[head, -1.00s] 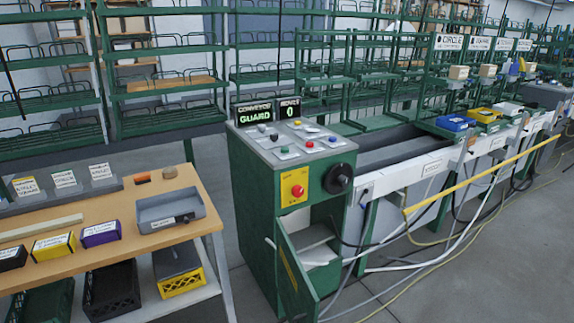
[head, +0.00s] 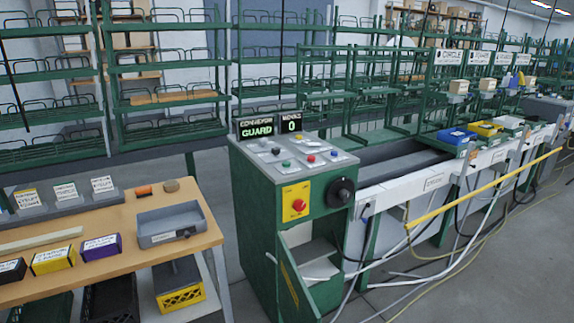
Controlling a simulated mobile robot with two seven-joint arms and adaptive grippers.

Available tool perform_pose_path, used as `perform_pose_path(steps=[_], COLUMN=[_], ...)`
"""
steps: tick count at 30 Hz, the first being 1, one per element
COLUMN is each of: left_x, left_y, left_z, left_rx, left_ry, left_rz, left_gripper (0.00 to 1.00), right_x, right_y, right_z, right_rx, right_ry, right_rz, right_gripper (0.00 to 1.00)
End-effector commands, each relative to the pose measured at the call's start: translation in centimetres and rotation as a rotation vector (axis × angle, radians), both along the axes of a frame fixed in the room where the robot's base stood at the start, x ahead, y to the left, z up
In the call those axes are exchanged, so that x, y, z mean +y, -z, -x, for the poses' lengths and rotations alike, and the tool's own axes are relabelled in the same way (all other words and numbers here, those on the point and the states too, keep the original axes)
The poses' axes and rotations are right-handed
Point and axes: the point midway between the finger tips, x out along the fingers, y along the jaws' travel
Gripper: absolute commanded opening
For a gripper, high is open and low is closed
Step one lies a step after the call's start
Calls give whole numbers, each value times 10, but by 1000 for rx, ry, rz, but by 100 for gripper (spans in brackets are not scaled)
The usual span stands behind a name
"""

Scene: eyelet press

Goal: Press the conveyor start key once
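The green control console (head: 255,205) stands in the middle of the head view. Its sloped grey top panel (head: 265,158) carries several small buttons, among them a green button (head: 286,163), a red button (head: 311,158) and a blue button (head: 334,153). Their labels are too small to read, so I cannot tell which is the conveyor start key. Neither of my grippers is in view.
A red stop button (head: 299,205) on a yellow plate and a black rotary knob (head: 342,191) are on the console front. A wooden bench (head: 130,220) with a grey tray (head: 170,238) stands left. A conveyor (head: 400,184) with a yellow rail (head: 470,185) runs right. Cables cross the floor.

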Motion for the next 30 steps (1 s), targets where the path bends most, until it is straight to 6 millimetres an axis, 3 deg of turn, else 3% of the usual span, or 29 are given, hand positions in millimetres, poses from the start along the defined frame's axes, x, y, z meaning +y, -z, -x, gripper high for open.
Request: perform_pose_path(steps=[5,9,30], left_x=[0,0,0], left_y=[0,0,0], left_z=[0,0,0], left_rx=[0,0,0], left_ry=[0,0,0], left_rz=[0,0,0], left_gripper=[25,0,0], right_x=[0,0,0], right_y=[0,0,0], right_z=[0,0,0], right_rx=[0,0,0], right_ry=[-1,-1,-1], right_rz=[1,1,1], right_gripper=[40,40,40])
